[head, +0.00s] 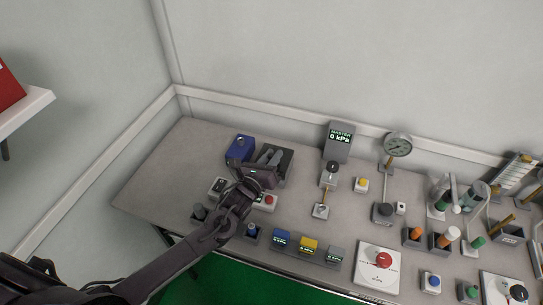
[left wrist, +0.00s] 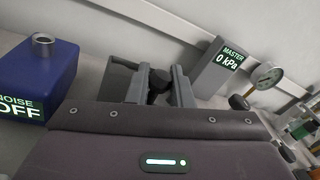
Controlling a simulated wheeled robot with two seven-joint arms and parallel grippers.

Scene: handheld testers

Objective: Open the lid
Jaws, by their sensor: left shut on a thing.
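My left gripper (head: 268,158) reaches over the table from the left, at a dark grey box (head: 287,160) near the back left. In the left wrist view its two grey fingers (left wrist: 160,88) stand on either side of a small black knob (left wrist: 157,80) and are shut on it. Part of the dark box (left wrist: 116,76) shows behind and left of the fingers. The gripper body hides most of the box, so I cannot tell how the lid lies or whether it is raised. My right gripper is in neither view.
A blue box (head: 239,148) marked "NOISE OFF" stands close left of the gripper. A grey "MASTER 0 kPa" display (head: 340,135) and a round gauge (head: 398,145) stand to the right. Several testers and buttons fill the right side. The table's left end is bare.

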